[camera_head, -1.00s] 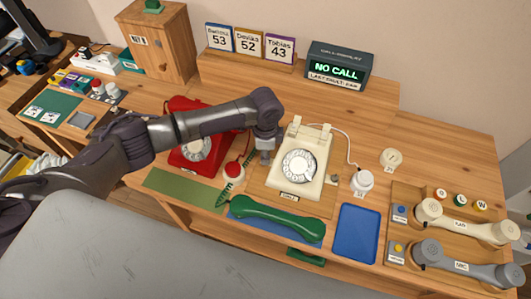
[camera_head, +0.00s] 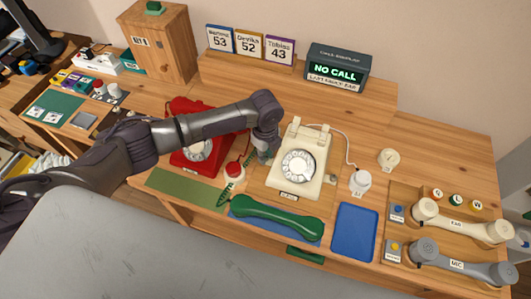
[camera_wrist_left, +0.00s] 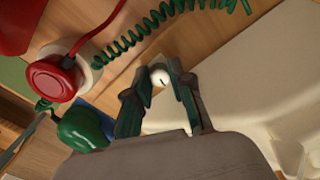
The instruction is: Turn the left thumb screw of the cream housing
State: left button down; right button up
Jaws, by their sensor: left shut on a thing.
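The cream housing (camera_head: 294,170) with its white dial stands upright in the middle of the desk. My left gripper (camera_head: 264,157) is low at its left side. In the left wrist view, the fingers (camera_wrist_left: 162,85) are closed around a small round whitish knob with a dark slot, the left thumb screw (camera_wrist_left: 159,77). The cream housing (camera_wrist_left: 255,80) fills the right of that view. The screw is hidden by the gripper in the head view. A knob (camera_head: 333,178) shows at the housing's right side. My right gripper is not in view.
A red phone (camera_head: 187,158) stands left of the gripper. A red button (camera_head: 233,169) and green coiled cord (camera_head: 229,187) lie close by. The green handset (camera_head: 275,221) lies in front. A blue tray (camera_head: 356,232) and white cup-like part (camera_head: 360,183) are at the right.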

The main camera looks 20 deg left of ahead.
pick_arm(q)
jog(key=shift+m, duration=0.6)
jog(key=c, duration=1)
grip_release()
jog(key=shift+r, duration=4)
